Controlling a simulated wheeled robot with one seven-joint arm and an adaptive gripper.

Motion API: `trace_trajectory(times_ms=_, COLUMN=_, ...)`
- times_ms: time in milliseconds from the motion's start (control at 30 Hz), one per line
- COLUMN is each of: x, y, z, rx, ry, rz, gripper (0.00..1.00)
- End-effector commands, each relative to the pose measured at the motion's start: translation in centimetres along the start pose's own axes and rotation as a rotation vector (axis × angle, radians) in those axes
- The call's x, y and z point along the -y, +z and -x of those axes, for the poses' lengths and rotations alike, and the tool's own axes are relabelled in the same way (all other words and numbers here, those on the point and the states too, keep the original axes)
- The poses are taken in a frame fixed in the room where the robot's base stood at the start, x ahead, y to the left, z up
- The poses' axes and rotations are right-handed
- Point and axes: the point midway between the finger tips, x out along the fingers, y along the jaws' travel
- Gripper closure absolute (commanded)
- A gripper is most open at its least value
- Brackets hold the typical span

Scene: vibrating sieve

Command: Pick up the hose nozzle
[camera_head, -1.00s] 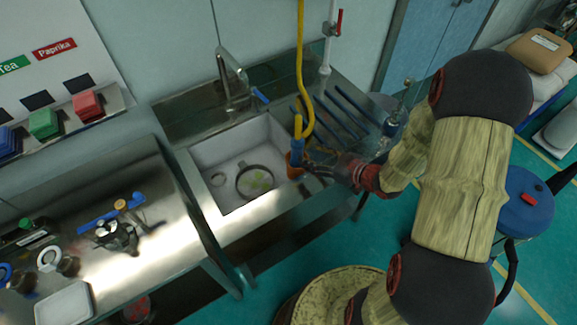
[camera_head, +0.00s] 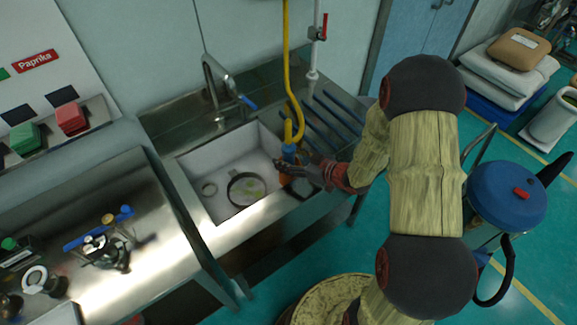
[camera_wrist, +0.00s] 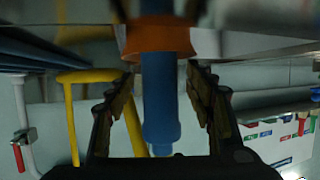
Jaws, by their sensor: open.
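The hose nozzle (camera_head: 289,152) is a blue cylinder on the yellow hose, standing upright at the right rim of the sink. An orange collar (camera_wrist: 158,38) surrounds the blue body; I cannot tell if it is a holder. In the wrist view, upside down, the blue nozzle (camera_wrist: 160,105) lies between my two fingers, with gaps showing on both sides. My gripper (camera_wrist: 160,88) is open around it. In the head view my gripper (camera_head: 283,164) reaches in from the right and partly hides the orange collar.
The sink (camera_head: 188,172) holds a round sieve or pan (camera_head: 245,189) and a small ring. The faucet (camera_head: 214,85) stands behind it. The yellow hose (camera_head: 285,60) hangs from above. A ribbed drainboard with blue bars (camera_head: 325,120) lies right. A blue-lidded vessel (camera_head: 507,195) stands right of my arm.

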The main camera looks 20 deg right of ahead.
Motion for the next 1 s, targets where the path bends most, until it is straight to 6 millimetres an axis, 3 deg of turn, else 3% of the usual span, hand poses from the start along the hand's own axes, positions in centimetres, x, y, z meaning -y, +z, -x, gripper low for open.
trace_trajectory(times_ms=167, x=-0.01, y=-0.03, z=0.05, rx=0.0, ry=0.0, rz=0.0, gripper=0.52)
trace_trajectory(times_ms=900, x=-0.01, y=0.0, z=0.07, rx=0.001, ry=0.0, rz=0.0, gripper=0.94)
trace_trajectory(times_ms=1000, x=-0.04, y=-0.07, z=0.06, rx=-0.001, ry=0.001, rz=0.001, gripper=0.94)
